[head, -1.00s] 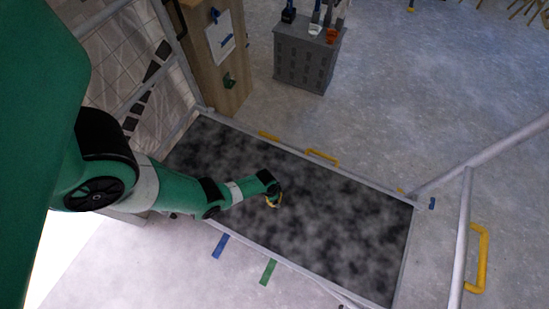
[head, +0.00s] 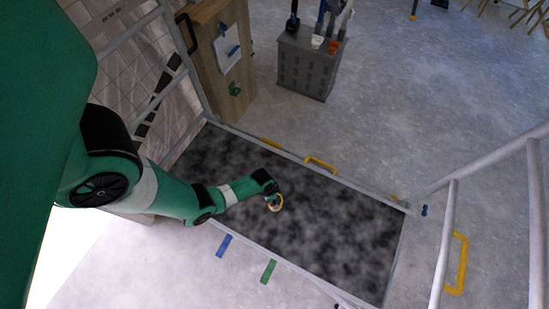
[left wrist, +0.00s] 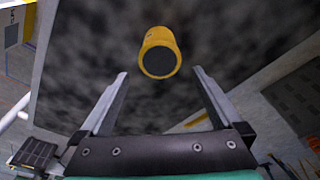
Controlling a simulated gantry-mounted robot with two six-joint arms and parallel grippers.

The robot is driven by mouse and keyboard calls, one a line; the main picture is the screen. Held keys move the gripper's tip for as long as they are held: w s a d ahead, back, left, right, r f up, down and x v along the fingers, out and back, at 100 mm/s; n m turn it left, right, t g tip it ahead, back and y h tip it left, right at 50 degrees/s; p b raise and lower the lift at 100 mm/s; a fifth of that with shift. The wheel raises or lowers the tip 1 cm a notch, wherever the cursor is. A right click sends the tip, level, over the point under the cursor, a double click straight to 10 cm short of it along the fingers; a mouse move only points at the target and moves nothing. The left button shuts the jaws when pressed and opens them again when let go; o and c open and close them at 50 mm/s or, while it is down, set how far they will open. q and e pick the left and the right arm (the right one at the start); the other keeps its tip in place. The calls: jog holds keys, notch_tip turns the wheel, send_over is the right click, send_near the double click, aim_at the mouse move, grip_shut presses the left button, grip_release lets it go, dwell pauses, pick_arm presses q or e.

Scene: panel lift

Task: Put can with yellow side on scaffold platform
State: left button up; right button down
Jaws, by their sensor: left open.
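The can (left wrist: 160,52) has a yellow side and a dark round end that faces the left wrist camera. In the head view it is a small yellow ring shape (head: 277,205) at my left gripper's tip. My left gripper (left wrist: 160,74) is open, with its fingers apart on either side below the can and not touching it in the wrist view. The scaffold platform (head: 335,240) has a dark mottled surface, which lies behind the can. Whether the can rests on it is hard to tell. My right gripper is not in view.
Pale scaffold rails (head: 445,245) stand at the right, one with a yellow handle (head: 457,263). A grey bin with tools (head: 306,66) and a wooden cabinet (head: 222,55) stand beyond the platform. The platform's right part is clear.

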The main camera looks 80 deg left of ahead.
pick_arm(q)
jog(key=shift+s+r+p, duration=0.2)
jog(key=shift+r+p, duration=0.25)
jog(key=shift+r, duration=0.4)
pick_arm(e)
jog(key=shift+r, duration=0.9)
